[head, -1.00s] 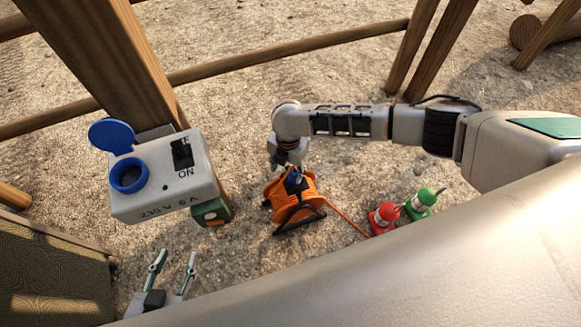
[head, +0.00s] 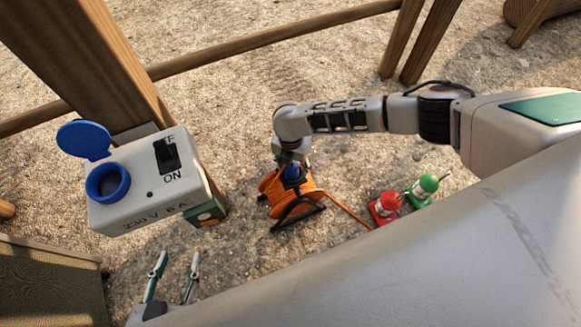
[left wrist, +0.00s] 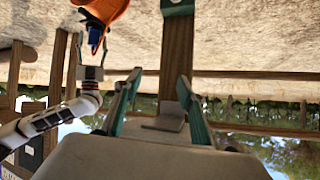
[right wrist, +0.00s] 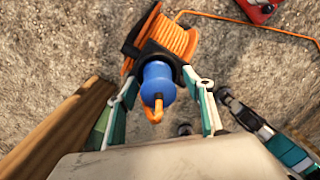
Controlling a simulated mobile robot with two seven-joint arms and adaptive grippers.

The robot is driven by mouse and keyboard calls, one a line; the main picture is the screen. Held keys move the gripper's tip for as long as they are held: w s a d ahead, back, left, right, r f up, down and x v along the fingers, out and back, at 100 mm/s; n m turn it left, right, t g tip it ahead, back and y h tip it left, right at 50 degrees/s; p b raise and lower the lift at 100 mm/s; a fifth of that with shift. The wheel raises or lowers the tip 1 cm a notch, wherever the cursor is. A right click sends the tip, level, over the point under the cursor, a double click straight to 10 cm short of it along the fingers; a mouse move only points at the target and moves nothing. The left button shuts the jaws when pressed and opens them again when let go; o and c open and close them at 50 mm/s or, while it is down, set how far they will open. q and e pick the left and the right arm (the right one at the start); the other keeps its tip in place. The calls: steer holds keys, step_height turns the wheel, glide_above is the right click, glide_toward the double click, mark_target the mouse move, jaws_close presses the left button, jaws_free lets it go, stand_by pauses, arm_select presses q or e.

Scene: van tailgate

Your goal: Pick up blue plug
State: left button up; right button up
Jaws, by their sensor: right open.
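The blue plug (right wrist: 158,84) sits on the orange cable reel (right wrist: 162,45), with an orange cable end coming out of it toward my camera in the right wrist view. In the head view the blue plug (head: 292,172) shows just below my right gripper (head: 292,158). In the right wrist view my right gripper (right wrist: 166,100) is open, with one finger on each side of the plug. My left gripper (head: 172,265) is open and empty at the lower left of the head view; its two fingers (left wrist: 159,88) also show apart in the left wrist view.
A grey socket box (head: 135,205) with a blue lid hangs on a wooden post at left. Red (head: 385,206) and green (head: 424,188) connectors stand right of the reel. An orange cable runs from the reel toward them. Wooden rails cross behind.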

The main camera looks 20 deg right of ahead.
steer(key=shift+w+r, duration=0.1)
steer(key=shift+r, duration=0.1)
steer(key=shift+c, duration=1.4)
steer(key=c, duration=1)
arm_select(q)
steer(key=shift+a, duration=0.15)
arm_select(e)
steer(key=shift+c, duration=0.2)
